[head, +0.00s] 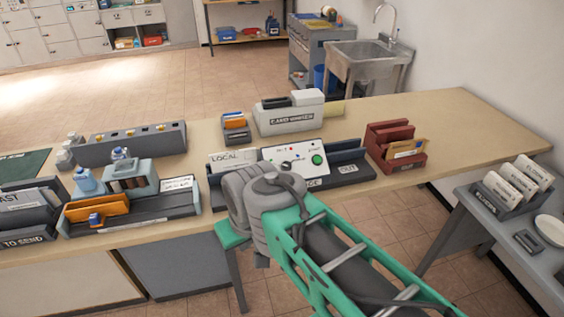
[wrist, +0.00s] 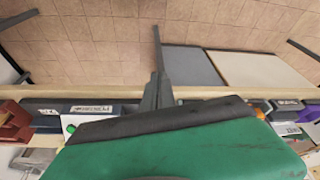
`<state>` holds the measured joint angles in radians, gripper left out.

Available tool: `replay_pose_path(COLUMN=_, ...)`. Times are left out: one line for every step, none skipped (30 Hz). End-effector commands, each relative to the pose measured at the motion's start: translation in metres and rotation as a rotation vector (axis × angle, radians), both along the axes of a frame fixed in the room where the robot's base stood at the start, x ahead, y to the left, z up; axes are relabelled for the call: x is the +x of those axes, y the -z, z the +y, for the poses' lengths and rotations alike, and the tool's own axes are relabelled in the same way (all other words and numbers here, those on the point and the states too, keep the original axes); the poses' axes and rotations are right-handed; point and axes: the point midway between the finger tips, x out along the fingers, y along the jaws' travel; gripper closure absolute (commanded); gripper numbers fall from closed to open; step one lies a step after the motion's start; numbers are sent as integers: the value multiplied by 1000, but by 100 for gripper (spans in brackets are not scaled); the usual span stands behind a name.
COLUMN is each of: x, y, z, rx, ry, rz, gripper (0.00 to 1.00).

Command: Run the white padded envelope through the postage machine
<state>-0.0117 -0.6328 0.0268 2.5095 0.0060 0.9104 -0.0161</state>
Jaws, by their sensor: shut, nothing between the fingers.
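The postage machine (head: 294,158) is a white panel with a red light, a dial and a green button, in a dark unit with an OUT tray (head: 346,166) on its right. Its green button also shows in the wrist view (wrist: 70,128). White envelopes stand in the rack (head: 512,187) on the right side table; I cannot tell which, if any, is the padded one. My gripper (wrist: 158,88) is shut and empty near the table's front edge. In the head view my arm covers the machine's lower left and my fingers are hard to make out.
A LOCAL holder (head: 232,160) stands left of the machine. A red sorter (head: 394,147) with tan envelopes stands right. Left are a tray with orange envelopes (head: 97,206) and a TO SEND box (head: 28,234). The table's right end (head: 470,125) is clear.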

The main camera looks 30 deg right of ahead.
Motion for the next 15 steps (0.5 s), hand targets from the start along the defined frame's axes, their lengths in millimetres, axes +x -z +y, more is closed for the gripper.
replay_pose_path(x=0, y=0, z=0, rx=0, ry=0, rz=0, gripper=100)
replay_pose_path(x=0, y=0, z=0, rx=0, ry=0, rz=0, gripper=100)
replay_pose_path(x=0, y=0, z=0, rx=0, ry=1, rz=0, gripper=100)
replay_pose_path(x=0, y=0, z=0, rx=0, ry=1, rz=0, gripper=100)
replay_pose_path(x=0, y=0, z=0, rx=0, ry=1, rz=0, gripper=100)
replay_pose_path(x=0, y=0, z=0, rx=0, ry=1, rz=0, gripper=100)
replay_pose_path(x=0, y=0, z=0, rx=0, ry=1, rz=0, gripper=100)
replay_pose_path(x=0, y=0, z=0, rx=0, ry=1, rz=0, gripper=100)
replay_pose_path(x=0, y=0, z=0, rx=0, ry=1, rz=0, gripper=100)
replay_pose_path(x=0, y=0, z=0, rx=0, ry=0, rz=0, gripper=100)
replay_pose_path(x=1, y=1, z=-1, rx=0, ry=-1, rz=-2, gripper=100)
replay_pose_path(x=4, y=2, z=-2, rx=0, ry=-7, rz=-8, gripper=100)
replay_pose_path(x=8, y=4, z=-4, rx=-2, ry=-17, rz=-17, gripper=100)
replay_pose_path(x=15, y=6, z=-7, rx=-4, ry=-32, rz=-32, gripper=100)
replay_pose_path(x=27, y=10, z=-15, rx=-8, ry=-62, rz=-58, gripper=100)
